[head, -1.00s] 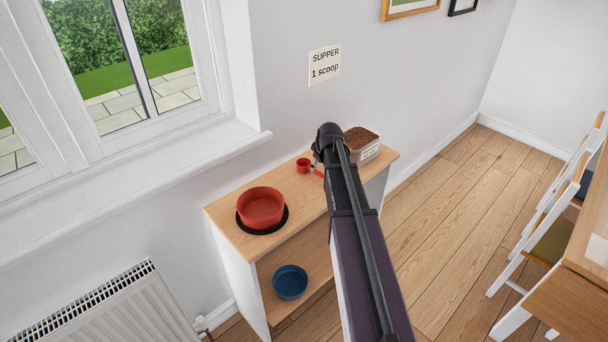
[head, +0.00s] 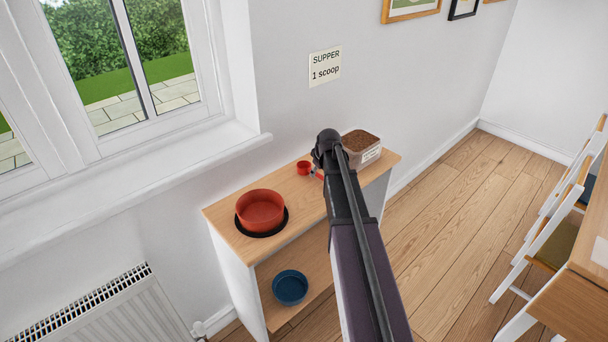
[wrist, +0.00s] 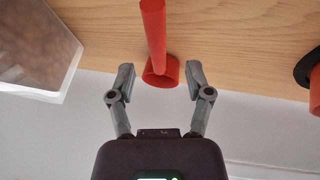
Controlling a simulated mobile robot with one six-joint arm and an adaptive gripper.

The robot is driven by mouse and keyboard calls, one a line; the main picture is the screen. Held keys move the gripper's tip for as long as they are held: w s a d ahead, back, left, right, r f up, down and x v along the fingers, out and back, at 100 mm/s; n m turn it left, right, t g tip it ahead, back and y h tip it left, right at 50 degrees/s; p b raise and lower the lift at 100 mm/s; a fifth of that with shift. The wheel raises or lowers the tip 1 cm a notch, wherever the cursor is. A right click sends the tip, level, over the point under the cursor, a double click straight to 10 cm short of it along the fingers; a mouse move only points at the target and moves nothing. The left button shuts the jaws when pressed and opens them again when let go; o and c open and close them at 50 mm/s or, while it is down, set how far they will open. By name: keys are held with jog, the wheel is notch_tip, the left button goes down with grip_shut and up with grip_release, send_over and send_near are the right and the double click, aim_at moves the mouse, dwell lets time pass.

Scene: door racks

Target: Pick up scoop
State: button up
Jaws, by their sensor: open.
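The red scoop lies on the wooden shelf top. In the head view its cup (head: 304,168) shows left of my arm, and part of its handle is hidden behind the arm. In the wrist view the scoop's handle (wrist: 153,30) runs from the top edge down to the round cup (wrist: 161,72). My gripper (wrist: 160,78) is open, with one finger on each side of the cup and a gap on both sides. In the head view the fingers are hidden behind my arm.
A clear tub of brown food (head: 361,146) stands right of the scoop on the shelf top. A red bowl (head: 260,208) sits on a black mat at left. A blue bowl (head: 290,287) is on the lower shelf. The wall is close behind; chairs (head: 550,230) stand right.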

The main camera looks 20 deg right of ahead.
aim_at(318, 174)
jog(key=b+x, duration=0.2)
jog(key=shift+d+f, duration=0.15)
jog(key=shift+f, duration=0.2)
jog(key=shift+b+x, duration=0.7)
jog(key=shift+x, duration=0.1)
jog(key=shift+f, duration=0.2)
dwell(0.4)
grip_shut()
